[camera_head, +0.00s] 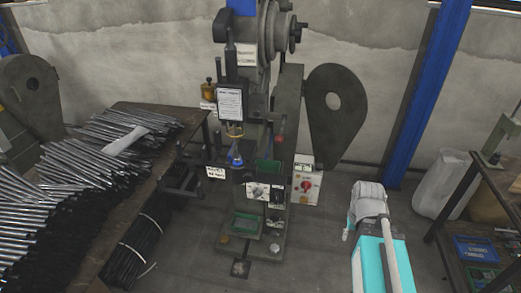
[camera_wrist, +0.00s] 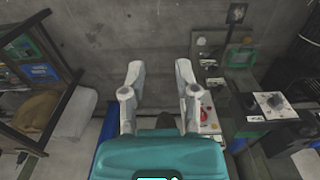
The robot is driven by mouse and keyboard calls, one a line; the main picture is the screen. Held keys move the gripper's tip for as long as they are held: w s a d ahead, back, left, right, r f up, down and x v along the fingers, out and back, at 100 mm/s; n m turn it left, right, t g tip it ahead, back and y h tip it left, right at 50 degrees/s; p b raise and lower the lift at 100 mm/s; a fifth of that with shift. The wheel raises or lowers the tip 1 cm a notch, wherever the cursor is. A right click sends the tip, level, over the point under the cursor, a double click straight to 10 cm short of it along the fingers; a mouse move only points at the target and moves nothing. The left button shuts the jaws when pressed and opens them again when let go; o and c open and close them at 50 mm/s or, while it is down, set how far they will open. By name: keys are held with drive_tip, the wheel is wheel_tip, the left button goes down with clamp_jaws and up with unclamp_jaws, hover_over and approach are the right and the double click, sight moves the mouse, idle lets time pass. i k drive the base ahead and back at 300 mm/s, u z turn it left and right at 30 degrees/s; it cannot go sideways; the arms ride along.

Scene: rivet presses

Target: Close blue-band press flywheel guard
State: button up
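The press (camera_head: 270,150) stands in the middle of the head view, with a blue band (camera_head: 243,7) at its top. Its flywheel guard, a dark teardrop-shaped plate (camera_head: 335,115) with a pale round spot, stands out to the right of the press column. A grey wheel (camera_head: 283,28) is exposed at the press top. My gripper (camera_wrist: 158,75) is open and empty in the wrist view, its two pale fingers well apart over grey background. In the head view, my teal-and-grey arm is at lower right, below and apart from the guard. I cannot pick out the guard in the wrist view.
A table (camera_head: 165,165) piled with metal rods stands left, another dark guard-like plate (camera_head: 30,95) behind it. A control box with a red knob (camera_head: 306,186) is at the press's right. A blue post (camera_head: 428,85), white sack (camera_head: 442,184) and shelf rack (camera_head: 470,200) stand right.

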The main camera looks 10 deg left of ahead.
sight(332, 132)
drive_tip(key=k, duration=0.65)
drive_tip(key=z, duration=0.35)
drive_tip(key=i, duration=0.6)
drive_tip(key=z, duration=0.45)
drive_tip(key=i, duration=1.2)
drive_tip(key=u, duration=0.8)
